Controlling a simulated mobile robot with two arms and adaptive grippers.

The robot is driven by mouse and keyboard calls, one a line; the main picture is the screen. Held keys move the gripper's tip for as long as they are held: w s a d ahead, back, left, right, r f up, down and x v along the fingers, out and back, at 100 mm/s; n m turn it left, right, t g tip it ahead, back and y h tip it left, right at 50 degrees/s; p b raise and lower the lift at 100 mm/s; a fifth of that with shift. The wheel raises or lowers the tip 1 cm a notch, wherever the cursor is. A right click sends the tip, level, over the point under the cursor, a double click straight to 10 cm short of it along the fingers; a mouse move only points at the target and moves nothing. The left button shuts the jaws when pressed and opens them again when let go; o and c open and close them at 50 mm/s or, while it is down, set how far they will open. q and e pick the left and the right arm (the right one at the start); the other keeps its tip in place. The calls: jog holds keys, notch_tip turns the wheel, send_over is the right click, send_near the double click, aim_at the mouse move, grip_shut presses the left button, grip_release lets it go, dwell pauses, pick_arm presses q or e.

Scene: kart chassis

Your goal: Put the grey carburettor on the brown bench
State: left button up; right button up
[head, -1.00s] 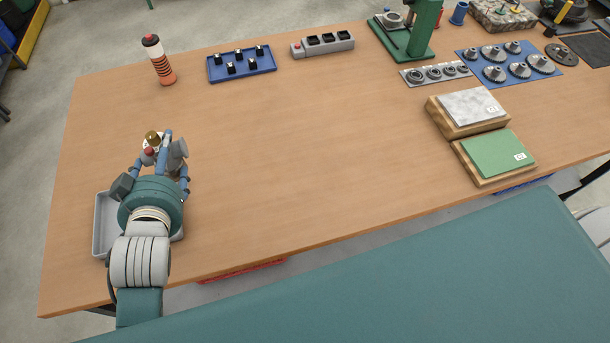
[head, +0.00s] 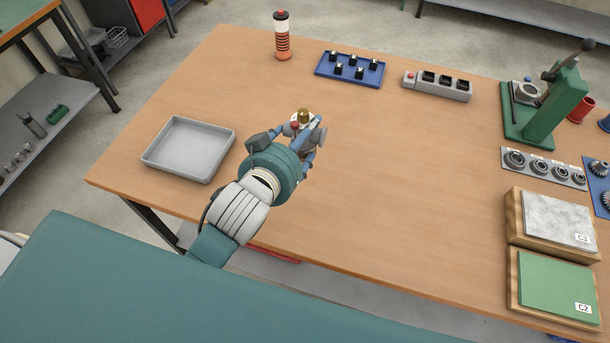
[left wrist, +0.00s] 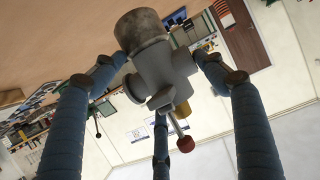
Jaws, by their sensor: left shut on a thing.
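My left gripper (head: 304,136) is shut on the grey carburettor (left wrist: 167,70). In the left wrist view, its blue fingers surround the carburettor, which has a wide round mouth, a brass part and a red-tipped lever. In the head view, the brass cap and red tip show between the fingers, and my wrist hides part of the rest. The gripper is over the brown bench (head: 400,185), to the right of the grey tray. I cannot tell how high the carburettor is above the bench top. My right gripper is not in view.
The empty grey tray (head: 188,148) lies left of my gripper. A striped bottle (head: 282,38), a blue tray of small black parts (head: 349,69) and a grey button box (head: 437,86) stand behind. A green press (head: 550,105) and labelled blocks (head: 556,283) are right. The bench's middle is clear.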

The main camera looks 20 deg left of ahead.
pick_arm(q)
jog(key=f, duration=0.8)
jog(key=shift+w+d+f, duration=0.1)
jog(key=shift+d+f, duration=0.1)
jog(key=shift+f, duration=2.55)
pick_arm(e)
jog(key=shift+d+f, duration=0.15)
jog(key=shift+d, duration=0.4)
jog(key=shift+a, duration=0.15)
pick_arm(q)
jog(key=o, duration=2)
jog(key=shift+f, duration=0.25)
jog(key=shift+c, duration=0.2)
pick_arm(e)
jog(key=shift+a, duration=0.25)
